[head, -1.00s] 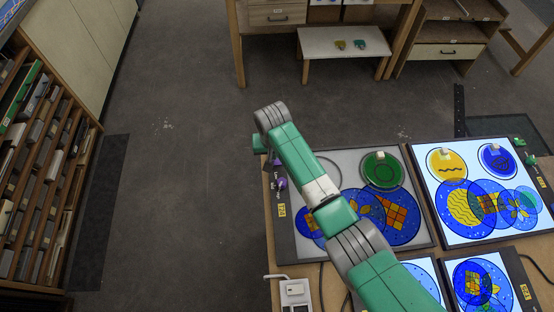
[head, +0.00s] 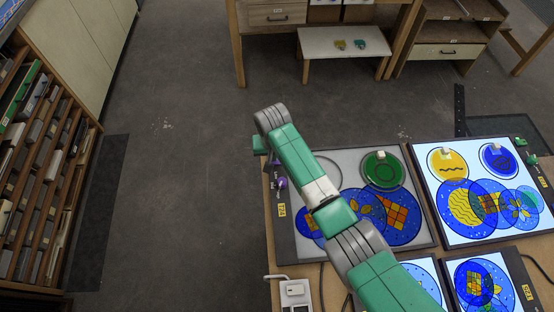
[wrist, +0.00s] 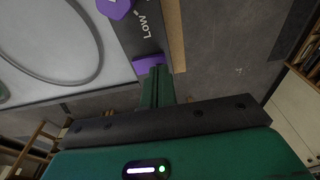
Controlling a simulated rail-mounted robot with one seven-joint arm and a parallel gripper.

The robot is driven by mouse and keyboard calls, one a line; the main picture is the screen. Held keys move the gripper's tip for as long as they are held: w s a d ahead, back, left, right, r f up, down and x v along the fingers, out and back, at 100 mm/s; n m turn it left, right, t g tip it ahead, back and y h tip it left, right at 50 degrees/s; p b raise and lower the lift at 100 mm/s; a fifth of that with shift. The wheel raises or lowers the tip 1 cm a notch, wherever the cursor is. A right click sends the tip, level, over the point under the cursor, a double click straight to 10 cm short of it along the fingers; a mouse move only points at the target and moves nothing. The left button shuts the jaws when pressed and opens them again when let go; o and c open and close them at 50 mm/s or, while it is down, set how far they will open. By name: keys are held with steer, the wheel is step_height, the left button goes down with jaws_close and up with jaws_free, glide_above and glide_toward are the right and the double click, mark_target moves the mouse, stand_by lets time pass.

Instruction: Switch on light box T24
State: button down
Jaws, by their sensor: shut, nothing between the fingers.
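An unlit light box (head: 350,157) lies on the table under my arm, its panel grey. Its yellow label (head: 281,210) is too small to read surely as T24. On its dark left edge strip is a purple knob (head: 281,183); the knob shows in the wrist view (wrist: 115,7) beside the printed word LOW. A second purple piece (wrist: 149,64) is on the strip, right at my fingertips; I cannot tell whether they touch it. My gripper (wrist: 156,75) is shut and empty at the strip's far end. In the head view my arm hides most of it.
A lit light box (head: 470,240) stands to the right, with smaller lit ones in front. Blue, green and yellow glass discs lie on the boxes. A white device (head: 296,292) sits at the table's front left. The floor to the left is clear.

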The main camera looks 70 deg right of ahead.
steer(key=shift+f, duration=0.4)
steer(key=shift+r, duration=0.1)
step_height(320, 180, up, 7)
steer(key=p, duration=0.6)
steer(key=shift+p, duration=0.4)
